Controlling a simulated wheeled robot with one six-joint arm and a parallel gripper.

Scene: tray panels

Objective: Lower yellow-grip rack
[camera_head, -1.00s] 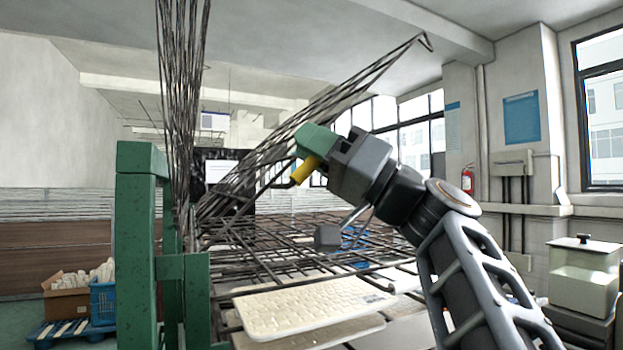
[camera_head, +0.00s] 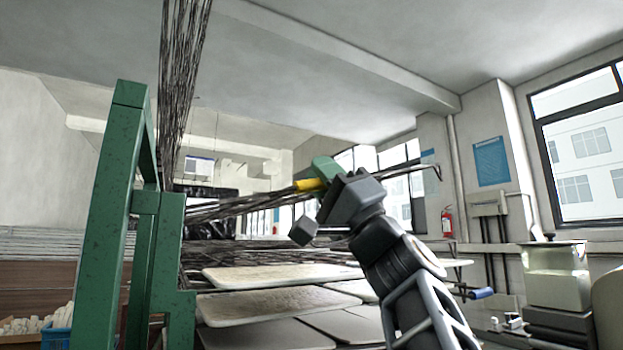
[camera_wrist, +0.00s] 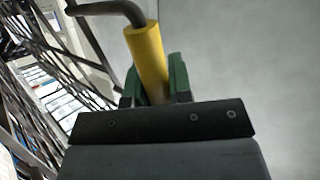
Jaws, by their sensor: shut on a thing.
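The yellow grip (camera_head: 309,185) is a short yellow sleeve on a dark bent rod of the rack (camera_head: 240,206). The rack is a dark wire frame, now at a shallow slope, hinged near the green post and rising to the right. My gripper (camera_head: 325,172) has green fingers shut around the yellow grip. In the wrist view the yellow grip (camera_wrist: 147,60) stands between the two green fingers (camera_wrist: 155,85), with the bent rod at its top. The rack's wire mesh (camera_wrist: 65,75) runs along the left there. Part of the rack is hidden behind my gripper.
A green post frame (camera_head: 110,200) stands at left, with upright wire racks (camera_head: 183,80) above. Pale panels (camera_head: 275,303) lie on layers below the sloping rack. A metal container (camera_head: 556,275) stands at right. A blue crate (camera_head: 55,338) is at lower left.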

